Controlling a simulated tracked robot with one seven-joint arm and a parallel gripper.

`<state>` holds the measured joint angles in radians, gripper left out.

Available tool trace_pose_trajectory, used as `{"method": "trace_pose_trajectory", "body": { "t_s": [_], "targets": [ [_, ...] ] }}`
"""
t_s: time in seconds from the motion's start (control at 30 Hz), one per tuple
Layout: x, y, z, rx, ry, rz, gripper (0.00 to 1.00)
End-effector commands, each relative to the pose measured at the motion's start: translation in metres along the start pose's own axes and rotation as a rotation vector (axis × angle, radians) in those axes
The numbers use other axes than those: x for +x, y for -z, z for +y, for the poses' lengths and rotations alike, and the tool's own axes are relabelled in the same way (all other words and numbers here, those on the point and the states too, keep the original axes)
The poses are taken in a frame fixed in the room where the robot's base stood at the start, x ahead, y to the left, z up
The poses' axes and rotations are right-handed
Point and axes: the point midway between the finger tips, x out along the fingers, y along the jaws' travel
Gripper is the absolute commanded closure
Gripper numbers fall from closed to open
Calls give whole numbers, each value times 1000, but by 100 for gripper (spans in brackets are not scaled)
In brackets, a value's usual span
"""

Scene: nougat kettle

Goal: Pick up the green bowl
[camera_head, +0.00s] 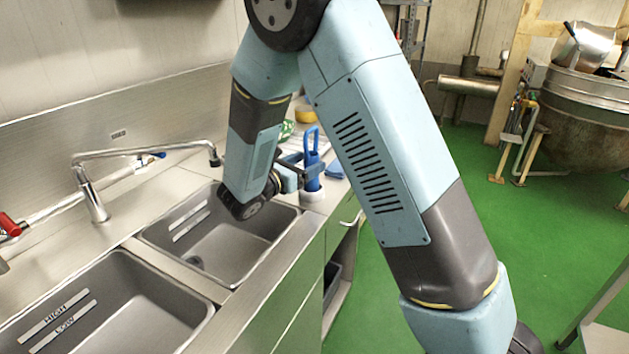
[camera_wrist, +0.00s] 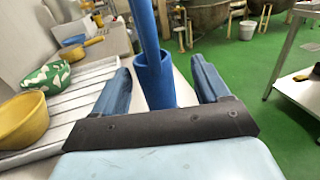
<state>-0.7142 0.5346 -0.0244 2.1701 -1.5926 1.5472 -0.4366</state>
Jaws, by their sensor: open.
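The green bowl (camera_wrist: 48,75), green with a white pattern, sits on a ridged light tray at left in the wrist view. In the head view a small green patch of it (camera_head: 287,129) shows behind my arm; the rest is hidden. My gripper (camera_wrist: 160,68) is open, with the bowl to the left of its fingers. A blue cylindrical holder with a tall handle (camera_wrist: 154,82) stands between or just beyond the fingers, with gaps either side. In the head view my gripper (camera_head: 291,166) is beside this blue item (camera_head: 311,160).
A yellow bowl (camera_wrist: 22,121) is nearer than the green one on the ridged tray (camera_wrist: 78,98). A yellow pan (camera_wrist: 80,47) is farther back. Two sinks (camera_head: 115,300) and a tap (camera_head: 92,200) are at left in the head view. Green floor lies right of the counter.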

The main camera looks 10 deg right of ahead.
Motion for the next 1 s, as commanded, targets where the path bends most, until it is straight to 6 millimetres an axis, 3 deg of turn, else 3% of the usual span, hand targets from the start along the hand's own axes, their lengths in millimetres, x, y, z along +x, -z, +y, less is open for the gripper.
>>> {"method": "trace_pose_trajectory", "body": {
  "t_s": [0.33, 0.63, 1.0],
  "targets": [
    [42, -1, 6, 0, 2, 0, 25],
    [47, -1, 7, 0, -1, 0, 26],
    [47, -1, 7, 0, -1, 0, 62]
  ]
}}
